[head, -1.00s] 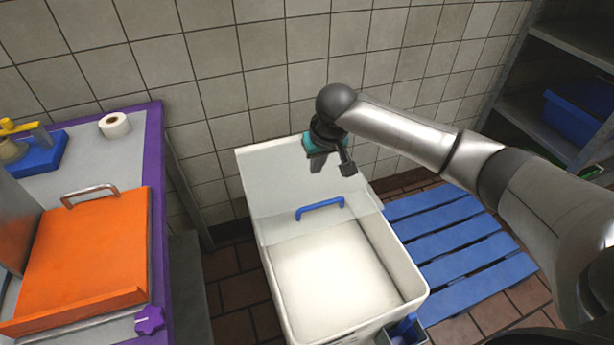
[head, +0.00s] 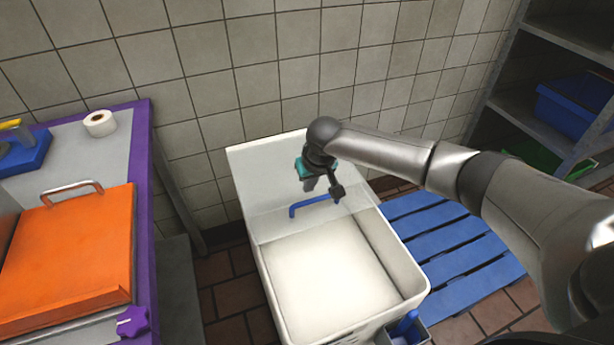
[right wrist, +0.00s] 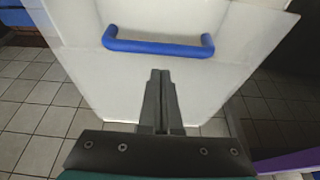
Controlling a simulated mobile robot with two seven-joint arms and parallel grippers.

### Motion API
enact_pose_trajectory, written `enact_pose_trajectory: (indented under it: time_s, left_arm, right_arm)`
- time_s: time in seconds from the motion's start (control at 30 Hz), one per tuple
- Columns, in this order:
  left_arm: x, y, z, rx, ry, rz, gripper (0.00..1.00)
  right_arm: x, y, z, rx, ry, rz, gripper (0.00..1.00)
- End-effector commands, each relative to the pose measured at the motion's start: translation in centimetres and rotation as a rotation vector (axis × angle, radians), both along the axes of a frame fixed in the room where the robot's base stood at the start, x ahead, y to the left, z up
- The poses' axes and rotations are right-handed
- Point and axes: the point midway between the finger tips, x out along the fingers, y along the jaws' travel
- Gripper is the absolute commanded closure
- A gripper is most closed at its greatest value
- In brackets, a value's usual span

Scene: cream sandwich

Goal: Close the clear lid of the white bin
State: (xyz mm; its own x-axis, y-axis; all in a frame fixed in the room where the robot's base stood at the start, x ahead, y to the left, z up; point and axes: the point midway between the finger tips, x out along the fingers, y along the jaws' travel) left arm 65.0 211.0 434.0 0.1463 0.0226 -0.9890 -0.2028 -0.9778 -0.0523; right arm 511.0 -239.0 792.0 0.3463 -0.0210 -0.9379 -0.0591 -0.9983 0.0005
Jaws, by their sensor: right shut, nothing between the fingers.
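The white bin (head: 415,288) stands on the floor against the tiled wall, its front part open to view from above. Its clear lid (head: 262,185) is at the back of the bin, tilted up and not flat over the opening; its exact angle is hard to judge. A blue handle (head: 312,204) is on the lid. My right gripper (head: 310,186) is just above the handle, shut and empty. In the right wrist view, the shut fingers (right wrist: 161,75) point at the lid, below the blue handle (right wrist: 160,46) in the picture. My left gripper is not in view.
An orange-lidded unit (head: 75,255) sits on a purple-edged counter (head: 150,230) at the left. A blue slatted pallet (head: 440,250) lies right of the bin. A grey shelf with a blue crate (head: 572,105) stands at the far right.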

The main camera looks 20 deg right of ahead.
Motion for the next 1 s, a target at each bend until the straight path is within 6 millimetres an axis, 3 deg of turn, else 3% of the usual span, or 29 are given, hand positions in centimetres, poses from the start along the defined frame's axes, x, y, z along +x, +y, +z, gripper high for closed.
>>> enact_pose_trajectory:
  time_s: [0.2,0.67,1.0]
  left_arm:
    - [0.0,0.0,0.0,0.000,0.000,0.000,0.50]
    - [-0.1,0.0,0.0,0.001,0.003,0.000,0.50]
    - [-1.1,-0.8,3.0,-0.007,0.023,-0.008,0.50]
  right_arm:
    - [-1.2,0.0,-0.2,0.000,0.000,0.001,1.00]
    - [-1.4,0.1,-0.3,0.000,0.001,0.000,1.00]
    - [-3.0,0.2,0.2,0.002,0.006,-0.001,1.00]
